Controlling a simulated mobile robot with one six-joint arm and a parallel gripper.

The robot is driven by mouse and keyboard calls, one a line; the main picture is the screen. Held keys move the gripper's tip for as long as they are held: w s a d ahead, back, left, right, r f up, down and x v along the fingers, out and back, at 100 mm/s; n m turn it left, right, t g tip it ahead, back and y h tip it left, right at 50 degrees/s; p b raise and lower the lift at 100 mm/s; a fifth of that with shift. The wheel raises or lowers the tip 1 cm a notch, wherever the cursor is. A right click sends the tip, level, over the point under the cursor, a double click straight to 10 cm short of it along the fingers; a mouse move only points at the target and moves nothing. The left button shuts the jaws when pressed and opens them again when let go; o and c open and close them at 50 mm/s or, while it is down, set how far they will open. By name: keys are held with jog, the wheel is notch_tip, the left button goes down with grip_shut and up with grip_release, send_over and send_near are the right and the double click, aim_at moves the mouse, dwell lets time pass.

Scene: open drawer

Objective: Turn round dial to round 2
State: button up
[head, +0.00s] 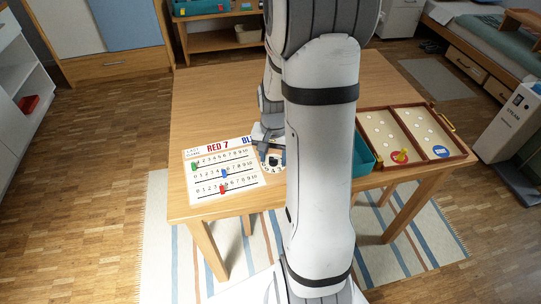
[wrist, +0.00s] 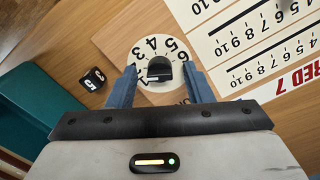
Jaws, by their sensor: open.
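The round dial (wrist: 140,61) is a white disc with black numbers around its rim, in the upper middle of the wrist view. A dark knob (wrist: 160,70) stands at its centre; which number it points to is not clear. My gripper (wrist: 159,72) is open, with one blue-grey finger on each side of the knob. Whether the fingers touch the knob cannot be told. In the head view, my gripper (head: 268,133) is low over the table, and part of the dial (head: 274,160) shows below it. My arm hides the rest.
A score board (head: 205,190) marked RED 7, with green, blue and red sliders, lies left of the dial on the wooden table (head: 205,110). A black die (wrist: 93,79) lies near the dial. A teal bin (head: 363,156) and a wooden game tray (head: 413,131) are to the right.

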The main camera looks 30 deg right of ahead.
aim_at(273, 158)
notch_tip(273, 158, up, 8)
jog(key=shift+f+p, duration=0.1)
jog(key=shift+p, duration=0.35)
dwell(0.3)
jog(key=s+a+r+n+t+p, duration=0.2)
jog(key=s+a+r+n+p, duration=0.3)
jog(key=s+a+r+n, duration=0.3)
jog(key=s+a+r, duration=0.4)
jog(key=a+r, duration=0.1)
jog(key=r, duration=0.2)
jog(key=shift+s+t, duration=0.25)
jog(key=shift+t, duration=0.05)
jog(key=shift+d+f, duration=0.1)
